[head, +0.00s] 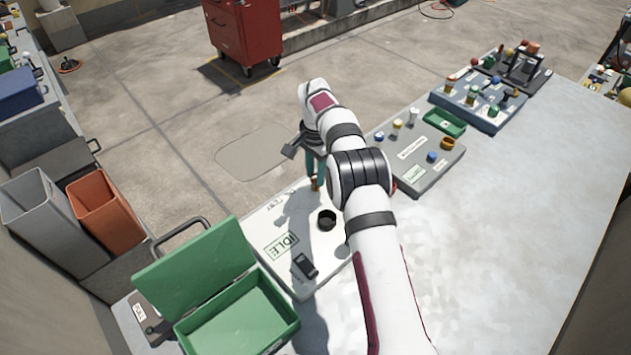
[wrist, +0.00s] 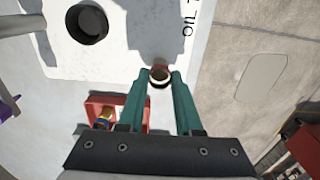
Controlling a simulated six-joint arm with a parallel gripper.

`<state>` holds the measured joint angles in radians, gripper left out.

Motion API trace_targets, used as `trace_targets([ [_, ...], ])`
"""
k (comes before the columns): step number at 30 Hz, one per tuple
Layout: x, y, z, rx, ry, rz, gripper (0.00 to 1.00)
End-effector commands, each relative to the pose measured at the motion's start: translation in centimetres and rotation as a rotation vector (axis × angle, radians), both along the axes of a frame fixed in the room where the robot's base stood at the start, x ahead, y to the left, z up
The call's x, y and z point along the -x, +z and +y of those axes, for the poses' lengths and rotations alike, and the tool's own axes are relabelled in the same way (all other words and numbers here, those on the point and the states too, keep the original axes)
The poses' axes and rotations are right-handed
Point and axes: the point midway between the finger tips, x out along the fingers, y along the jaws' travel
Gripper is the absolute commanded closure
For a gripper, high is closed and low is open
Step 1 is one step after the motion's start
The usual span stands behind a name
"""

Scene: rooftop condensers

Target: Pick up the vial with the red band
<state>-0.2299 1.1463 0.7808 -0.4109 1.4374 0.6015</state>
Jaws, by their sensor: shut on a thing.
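My gripper (wrist: 161,78) points down with its two teal fingers closed on a small round-topped vial (wrist: 160,76). The vial has a pale rim, a dark top and a reddish part beyond it; its band is too small to make out clearly. In the head view my gripper (head: 315,178) is over the far edge of the white board (head: 268,222), with a small orange-brown bit of the vial (head: 315,186) between its fingertips. I cannot tell whether the vial touches the board.
A black round cup (head: 327,220) and a small black device (head: 305,265) are on the board. A red tray (wrist: 138,107) with a yellow-and-blue item (wrist: 103,119) lies beside my fingers. An open green box (head: 290,322) stands in front.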

Motion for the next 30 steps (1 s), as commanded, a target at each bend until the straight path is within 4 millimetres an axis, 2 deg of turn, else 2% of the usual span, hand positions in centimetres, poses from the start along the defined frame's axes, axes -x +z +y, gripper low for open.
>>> trace_targets([
  [1,0.0,0.0,0.0,0.0,0.0,0.0,0.96],
  [2,0.0,0.0,0.0,0.0,0.0,0.0,1.0],
  [14,0.0,0.4,0.0,-0.001,0.0,-0.001,1.0],
  [17,-0.1,1.5,0.0,0.0,0.001,-0.001,1.0],
  [21,-0.1,4.1,0.0,0.0,-0.001,-0.001,1.0],
  [23,0.2,4.9,-1.1,0.001,-0.004,0.0,1.0],
  [30,2.1,8.4,-6.8,0.001,-0.005,-0.001,1.0],
])
